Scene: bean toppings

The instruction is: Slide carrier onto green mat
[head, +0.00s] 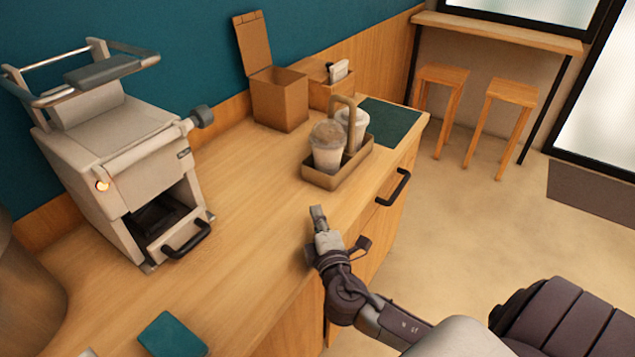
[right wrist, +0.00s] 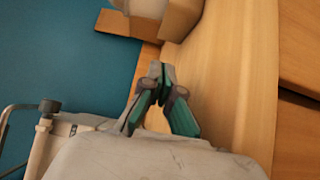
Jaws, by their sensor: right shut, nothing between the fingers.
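The brown carrier (head: 345,178) stands upright on the wooden counter with two lidded cups (head: 328,146) in it and a tall looped handle (head: 343,99). The dark green mat (head: 397,120) lies flat beyond it at the counter's far right end. The carrier hides part of the mat's near edge; I cannot tell whether they touch. My right gripper (head: 318,213) is shut and empty, on the near side of the carrier and apart from it. Its closed fingers (right wrist: 161,72) also show in the right wrist view. My left gripper is not in view.
An open brown box (head: 280,100) and a wooden holder (head: 333,92) stand behind the carrier by the wall. A grey machine (head: 120,160) stands at the left. A teal item (head: 172,335) lies near the front. Drawer handles (head: 393,187) jut from the counter front.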

